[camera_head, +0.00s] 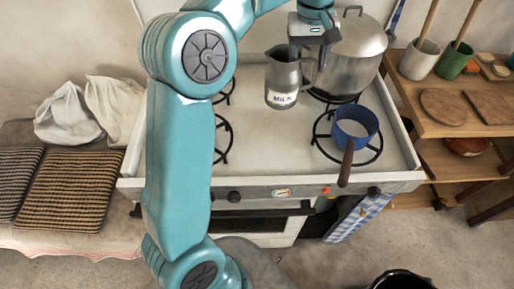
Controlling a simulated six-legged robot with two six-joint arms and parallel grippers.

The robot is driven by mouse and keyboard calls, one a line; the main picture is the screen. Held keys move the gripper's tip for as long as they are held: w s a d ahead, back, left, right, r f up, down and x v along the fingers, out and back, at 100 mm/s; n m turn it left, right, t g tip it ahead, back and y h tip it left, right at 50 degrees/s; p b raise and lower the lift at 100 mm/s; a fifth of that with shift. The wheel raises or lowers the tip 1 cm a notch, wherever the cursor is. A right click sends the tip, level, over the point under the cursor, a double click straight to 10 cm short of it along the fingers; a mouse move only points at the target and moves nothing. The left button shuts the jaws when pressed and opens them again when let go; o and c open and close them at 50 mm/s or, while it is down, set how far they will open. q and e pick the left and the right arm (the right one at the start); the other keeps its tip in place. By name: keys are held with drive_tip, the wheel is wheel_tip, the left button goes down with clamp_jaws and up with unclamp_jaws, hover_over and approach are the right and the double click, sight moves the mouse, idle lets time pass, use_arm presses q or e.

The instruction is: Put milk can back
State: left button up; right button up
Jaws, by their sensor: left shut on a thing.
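The milk can (283,84) is a grey metal pitcher with a white label reading "MILK". It is upright over the stove top, just left of a large lidded pot. My left gripper (308,52) is shut on the milk can, at its handle side on the right. My left arm crosses the left half of the view and reaches over the stove from above. I cannot tell whether the can's base touches the stove top. My right gripper is not in view.
The stove (262,150) has black burner grates. The large pot (352,60) stands at the back right, and a blue saucepan (355,122) at the front right. A wooden shelf (450,122) with utensil pots is on the right. The stove's middle is clear.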

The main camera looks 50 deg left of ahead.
use_arm(q)
drive_tip(key=shift+s+a+r, duration=0.1)
drive_tip(key=shift+s+a, duration=0.05)
drive_tip(key=shift+s, duration=0.45)
drive_tip(key=shift+s+a+f, duration=0.15)
drive_tip(key=shift+f, duration=0.1)
wheel_tip(320, 180, down, 20)
drive_tip(key=b, duration=0.2)
drive_tip(key=shift+w+r, duration=0.2)
drive_tip(key=shift+r, duration=0.05)
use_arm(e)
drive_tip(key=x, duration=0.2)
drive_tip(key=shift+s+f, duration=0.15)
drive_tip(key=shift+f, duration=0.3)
use_arm(q)
drive_tip(key=shift+f+b, duration=0.2)
drive_tip(key=shift+b, duration=0.1)
drive_tip(key=o, duration=1.5)
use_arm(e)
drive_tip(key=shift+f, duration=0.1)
